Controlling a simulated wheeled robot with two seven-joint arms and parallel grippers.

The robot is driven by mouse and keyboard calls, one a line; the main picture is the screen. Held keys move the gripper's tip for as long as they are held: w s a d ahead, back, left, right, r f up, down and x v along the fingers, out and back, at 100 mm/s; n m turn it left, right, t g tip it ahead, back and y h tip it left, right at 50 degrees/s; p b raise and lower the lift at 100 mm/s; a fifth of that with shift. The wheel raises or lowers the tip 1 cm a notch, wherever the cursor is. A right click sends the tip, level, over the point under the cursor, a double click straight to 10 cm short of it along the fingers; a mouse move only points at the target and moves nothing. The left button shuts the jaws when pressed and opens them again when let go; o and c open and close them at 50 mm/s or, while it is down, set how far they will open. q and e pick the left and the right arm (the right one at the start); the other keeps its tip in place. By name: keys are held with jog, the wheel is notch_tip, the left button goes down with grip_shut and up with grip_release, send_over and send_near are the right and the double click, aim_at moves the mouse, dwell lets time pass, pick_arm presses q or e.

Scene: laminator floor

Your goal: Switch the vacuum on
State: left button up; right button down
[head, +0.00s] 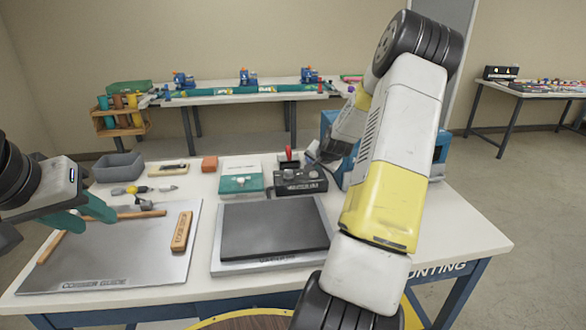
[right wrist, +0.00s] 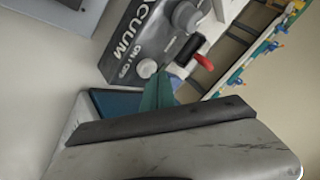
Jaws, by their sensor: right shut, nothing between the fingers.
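The vacuum box (head: 300,182) is a dark unit at the back middle of the table. In the right wrist view the vacuum box (right wrist: 125,35) reads VACUUM and ON | OFF. A pale round knob (right wrist: 147,68) sits by the ON | OFF marking, with a larger grey knob (right wrist: 187,16) farther along. My right gripper (right wrist: 160,80) is shut and empty, its teal tips close beside the pale knob; I cannot tell whether they touch. In the head view my right arm largely hides it. My left gripper (head: 98,214) is open and empty above the corner guide board (head: 120,275).
A dark plate (head: 272,230) lies in front of the vacuum box. A blue machine (head: 328,122) stands partly behind my right arm.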

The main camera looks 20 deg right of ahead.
aim_at(314, 174)
jog(key=shift+f, duration=0.45)
dwell(0.6)
jog(key=shift+r, duration=0.75)
notch_tip(314, 174, up, 6)
dwell(0.5)
dwell(1.2)
